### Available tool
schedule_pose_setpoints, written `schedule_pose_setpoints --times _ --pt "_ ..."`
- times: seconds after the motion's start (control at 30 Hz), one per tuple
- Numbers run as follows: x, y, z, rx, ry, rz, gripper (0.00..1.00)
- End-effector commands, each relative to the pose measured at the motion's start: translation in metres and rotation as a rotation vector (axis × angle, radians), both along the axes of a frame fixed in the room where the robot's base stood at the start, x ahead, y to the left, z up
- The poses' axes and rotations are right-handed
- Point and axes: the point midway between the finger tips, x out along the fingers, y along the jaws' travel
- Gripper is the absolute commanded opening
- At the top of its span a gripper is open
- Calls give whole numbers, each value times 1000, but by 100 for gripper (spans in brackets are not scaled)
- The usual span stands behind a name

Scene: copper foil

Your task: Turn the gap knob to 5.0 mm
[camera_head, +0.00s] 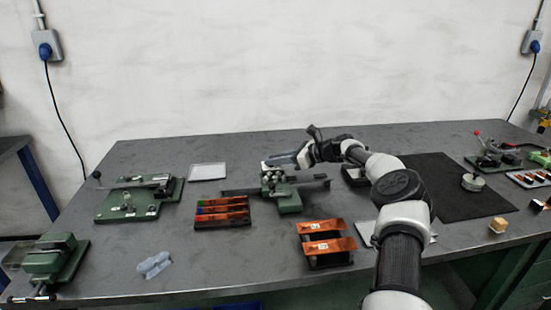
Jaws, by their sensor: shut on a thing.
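A small green machine (288,203) with pale rollers or knobs on top stands at the middle of the bench, a dark bar running out to each side. My arm reaches over from the right. My gripper (272,162) is at the top rear of this machine, pointing left, and is shut on a small part there that looks like the gap knob. The knob itself is mostly hidden by the fingers and too small to make out. No scale or gap reading can be read from here.
Copper strips lie in a dark rack (222,213) at left and on a stand (326,245) in front. A green fixture (127,205), a vise (50,262), a grey cloth (154,264) and a pale tray (208,172) are left. A black mat (455,195) covers bench at right.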

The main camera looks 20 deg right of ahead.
Motion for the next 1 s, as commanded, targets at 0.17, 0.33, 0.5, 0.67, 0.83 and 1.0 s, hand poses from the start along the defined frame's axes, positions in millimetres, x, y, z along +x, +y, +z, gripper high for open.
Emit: schedule_pose_setpoints --times 0.17,0.33,0.5,0.67,0.83,1.0 --pt "0 0 -4 -4 4 0 0" --pt "-1 0 -5 -4 6 1 26" --pt "0 0 -3 -2 4 1 40" --pt "0 0 -2 -1 3 1 40" --pt "-6 -6 3 -2 2 -1 40" --pt "-26 -27 16 -2 2 -3 40"
